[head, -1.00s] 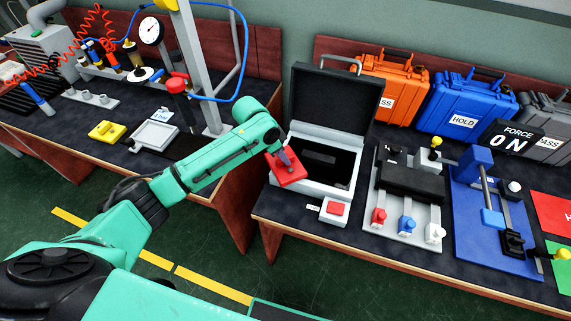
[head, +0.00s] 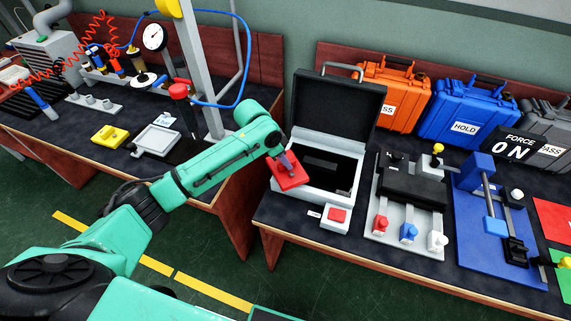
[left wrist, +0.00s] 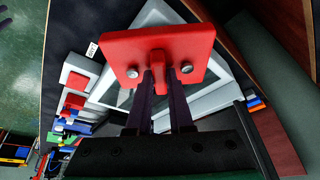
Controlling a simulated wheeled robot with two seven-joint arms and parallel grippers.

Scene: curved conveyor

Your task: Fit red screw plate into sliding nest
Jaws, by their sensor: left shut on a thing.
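The red screw plate (head: 290,176) is held by my left gripper (head: 286,158), in front of the open case on the right bench. In the left wrist view the red plate (left wrist: 120,45) shows two silver screws, and my left gripper (left wrist: 160,78) is shut on its middle tab. A light grey fixture with a shallow recess (head: 150,150), which looks like the sliding nest, lies on the left bench. It looks empty and is well left of the plate. My right gripper is out of view.
A yellow plate with a knob (head: 108,139) lies left of the grey fixture. A post with a red cylinder (head: 178,91) stands behind it. The open case (head: 313,189), a red button box (head: 335,227) and clamp fixtures fill the right bench. A gap separates the benches.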

